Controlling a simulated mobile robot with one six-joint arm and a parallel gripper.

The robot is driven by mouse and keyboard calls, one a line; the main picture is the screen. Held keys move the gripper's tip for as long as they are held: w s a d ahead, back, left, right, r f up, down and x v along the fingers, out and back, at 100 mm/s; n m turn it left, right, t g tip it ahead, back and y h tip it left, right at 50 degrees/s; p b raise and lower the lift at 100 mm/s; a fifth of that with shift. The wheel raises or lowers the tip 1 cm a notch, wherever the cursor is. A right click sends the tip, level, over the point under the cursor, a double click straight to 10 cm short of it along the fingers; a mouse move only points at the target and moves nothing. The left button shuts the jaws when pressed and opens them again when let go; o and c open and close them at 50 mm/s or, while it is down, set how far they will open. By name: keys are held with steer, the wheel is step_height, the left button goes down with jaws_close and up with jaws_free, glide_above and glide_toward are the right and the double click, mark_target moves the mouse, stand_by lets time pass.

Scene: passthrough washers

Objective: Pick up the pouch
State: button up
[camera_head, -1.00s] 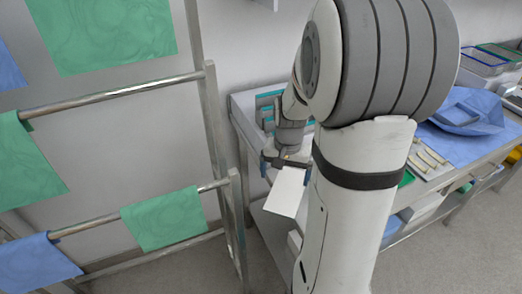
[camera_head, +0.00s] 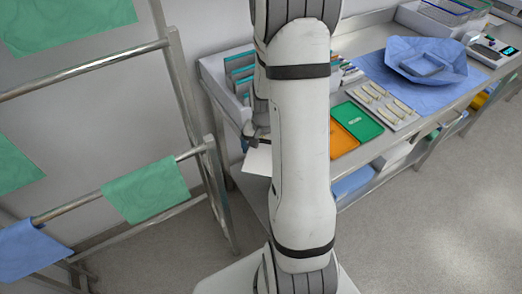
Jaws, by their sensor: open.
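My gripper (camera_head: 255,138) is at the left end of the bench, partly hidden behind my own arm. It is open. A flat white piece (camera_head: 258,160), possibly the pouch, shows just below it. I cannot tell whether it touches the jaws, and its right part is hidden by my arm. Several flat teal-edged items (camera_head: 240,72), which may also be pouches, stand in a rack behind the gripper.
The metal bench (camera_head: 385,155) runs to the right with a green tray (camera_head: 357,121), an orange tray (camera_head: 341,139), a tray of several small tools (camera_head: 383,104) and a blue wrapped bundle (camera_head: 427,64). A metal rail rack (camera_head: 183,110) with green and blue cloths stands left. Floor at right is clear.

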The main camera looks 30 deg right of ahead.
steer(key=c, duration=0.9)
step_height(320, 180, up, 10)
steer(key=shift+b, duration=0.55)
